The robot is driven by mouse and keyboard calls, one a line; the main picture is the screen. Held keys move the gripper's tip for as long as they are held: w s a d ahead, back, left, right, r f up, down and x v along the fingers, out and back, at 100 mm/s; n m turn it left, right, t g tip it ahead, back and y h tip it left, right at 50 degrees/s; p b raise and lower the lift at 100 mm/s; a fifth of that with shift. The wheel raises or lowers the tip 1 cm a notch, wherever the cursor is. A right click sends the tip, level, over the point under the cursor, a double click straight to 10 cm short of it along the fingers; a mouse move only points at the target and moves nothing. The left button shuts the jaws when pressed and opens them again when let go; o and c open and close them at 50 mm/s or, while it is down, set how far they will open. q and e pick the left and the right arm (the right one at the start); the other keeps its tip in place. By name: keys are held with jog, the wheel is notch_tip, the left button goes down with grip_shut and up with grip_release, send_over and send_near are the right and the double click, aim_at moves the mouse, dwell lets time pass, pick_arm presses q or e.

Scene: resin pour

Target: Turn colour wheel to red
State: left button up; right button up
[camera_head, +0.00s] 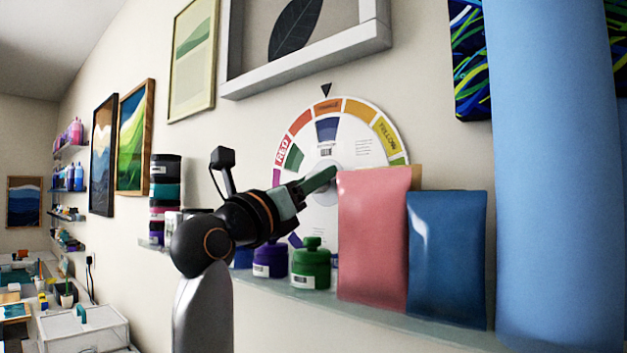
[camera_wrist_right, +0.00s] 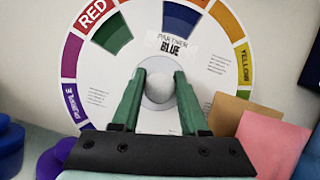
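The colour wheel (camera_head: 352,112) is mounted on the wall behind the shelf, with a black pointer (camera_head: 326,89) above its top. An orange segment (camera_head: 327,106) is under the pointer; the RED segment (camera_head: 283,152) is at the wheel's left and YELLOW at its right. My right gripper (camera_head: 325,178) reaches the wheel's middle. In the right wrist view, its green fingers (camera_wrist_right: 159,76) are apart on either side of the pale round hub (camera_wrist_right: 158,87). I cannot tell whether they touch it. My left gripper is not in view.
Pink (camera_head: 372,235) and blue (camera_head: 447,260) pouches stand on the shelf (camera_head: 385,325), right of the gripper. Purple (camera_head: 270,258) and green (camera_head: 311,265) jars stand below it. A large blue cylinder (camera_head: 555,180) fills the right side. A grey frame (camera_head: 305,62) hangs above.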

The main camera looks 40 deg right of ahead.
grip_shut()
dwell(0.9)
